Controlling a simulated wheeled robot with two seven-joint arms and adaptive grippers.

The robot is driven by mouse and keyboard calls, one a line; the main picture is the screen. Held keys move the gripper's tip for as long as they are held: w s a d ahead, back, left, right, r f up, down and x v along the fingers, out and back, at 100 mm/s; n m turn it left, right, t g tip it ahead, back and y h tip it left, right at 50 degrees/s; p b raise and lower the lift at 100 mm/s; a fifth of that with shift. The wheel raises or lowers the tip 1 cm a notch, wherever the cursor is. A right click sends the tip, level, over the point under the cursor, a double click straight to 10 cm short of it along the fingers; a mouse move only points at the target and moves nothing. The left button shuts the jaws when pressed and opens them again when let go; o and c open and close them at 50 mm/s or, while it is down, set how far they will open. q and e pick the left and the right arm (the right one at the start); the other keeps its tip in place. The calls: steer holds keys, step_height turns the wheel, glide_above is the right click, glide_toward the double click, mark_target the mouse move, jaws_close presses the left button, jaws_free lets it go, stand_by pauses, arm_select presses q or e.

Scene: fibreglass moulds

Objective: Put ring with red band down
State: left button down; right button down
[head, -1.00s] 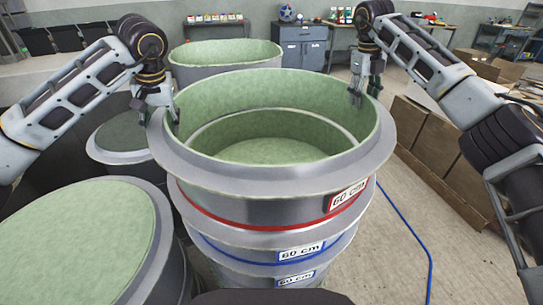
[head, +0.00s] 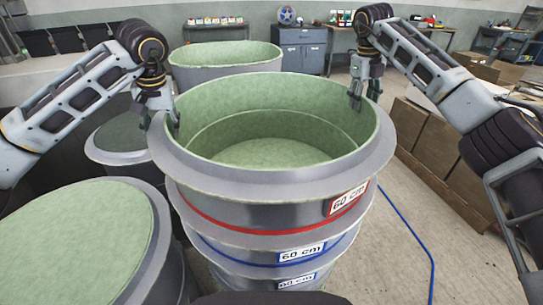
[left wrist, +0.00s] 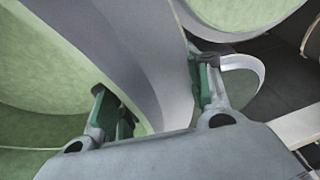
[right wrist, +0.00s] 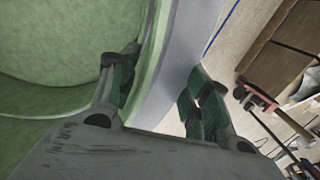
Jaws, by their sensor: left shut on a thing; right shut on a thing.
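The ring with the red band (head: 265,192) is the top piece of a stack, grey outside with green inner walls and a red-edged "60 cm" label. My left gripper (head: 173,125) is shut on its left rim, and my right gripper (head: 356,98) is shut on its far right rim. The rim runs between the fingers in the left wrist view (left wrist: 160,75) and the right wrist view (right wrist: 168,75). The ring looks roughly level above the blue-banded ring (head: 240,256). I cannot tell whether the two touch. The lower ring's inner edge shows inside it.
Another "60 cm" blue-labelled piece (head: 296,282) is lower in the stack. A large green-topped mould (head: 85,235) stands at front left, with a smaller one (head: 118,140) behind it. A green-lined tub (head: 225,55) stands behind. Cardboard boxes (head: 440,150) and a blue hose (head: 425,240) are right.

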arm_select(q)
steer(key=shift+d+f+b, duration=0.1)
steer(key=shift+f+b, duration=0.35)
steer(key=shift+b, duration=0.1)
arm_select(e)
steer(key=shift+f, duration=0.5)
arm_select(q)
steer(key=c, duration=0.9)
jaws_free()
steer(key=shift+s, duration=0.1)
arm_select(e)
steer(key=c, duration=0.9)
jaws_free()
steer(key=shift+c, duration=0.2)
arm_select(q)
steer(key=shift+o, duration=1.1)
steer(key=shift+s, duration=0.1)
arm_select(e)
steer(key=shift+o, duration=1.2)
steer(key=shift+s, duration=0.15)
arm_select(q)
steer(key=shift+v, duration=5.9)
arm_select(e)
steer(key=shift+r, duration=0.1)
